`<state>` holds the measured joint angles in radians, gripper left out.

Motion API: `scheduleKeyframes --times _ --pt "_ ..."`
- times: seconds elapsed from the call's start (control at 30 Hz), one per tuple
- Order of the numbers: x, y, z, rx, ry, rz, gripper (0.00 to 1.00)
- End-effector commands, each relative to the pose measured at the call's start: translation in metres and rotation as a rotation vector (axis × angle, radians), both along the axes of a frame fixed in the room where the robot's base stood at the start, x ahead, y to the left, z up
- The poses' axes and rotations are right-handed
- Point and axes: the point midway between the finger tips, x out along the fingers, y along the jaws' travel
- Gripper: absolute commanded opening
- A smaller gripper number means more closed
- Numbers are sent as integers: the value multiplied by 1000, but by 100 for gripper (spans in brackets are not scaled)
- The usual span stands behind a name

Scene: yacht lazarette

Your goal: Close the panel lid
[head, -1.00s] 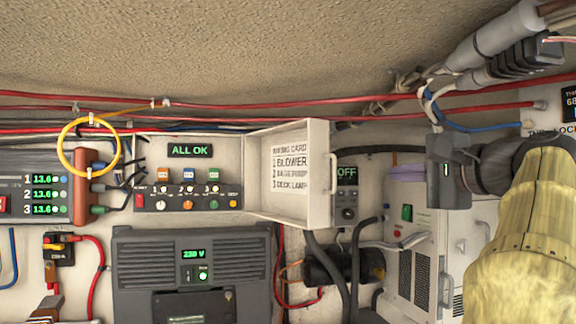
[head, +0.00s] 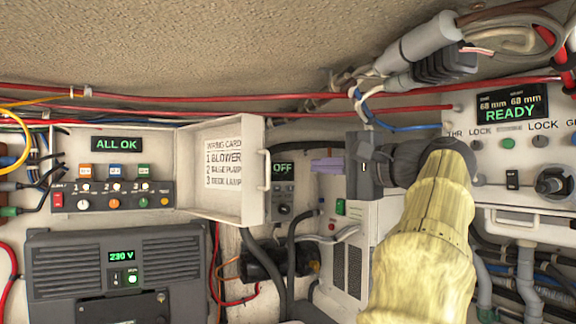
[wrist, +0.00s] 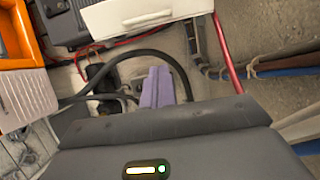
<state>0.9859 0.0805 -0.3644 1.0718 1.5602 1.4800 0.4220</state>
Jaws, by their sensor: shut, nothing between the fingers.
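The white panel lid (head: 219,202) stands open at the right side of the switch panel (head: 115,190). Its inner face carries a wiring card, and a handle (head: 263,170) is on its right edge. The panel's switches, knobs and "ALL OK" display are uncovered. My gripper (head: 314,165) is right of the lid, with lavender fingers pointing left, shut and empty. A gap shows between the fingertips and the handle. In the wrist view, the shut fingers (wrist: 157,87) are below a white part with a handle, which appears to be the lid (wrist: 125,14).
A grey 230 V unit (head: 115,280) sits below the panel. Red cables (head: 250,100) run above. A "READY" control panel (head: 510,115) is at right.

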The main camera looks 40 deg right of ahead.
Motion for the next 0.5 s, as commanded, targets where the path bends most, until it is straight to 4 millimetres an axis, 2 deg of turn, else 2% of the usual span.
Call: scheduleKeyframes --times 0.27,0.5 --pt "49 5 1 1 1 -2 0" --pt "53 38 0 0 -1 -2 0"
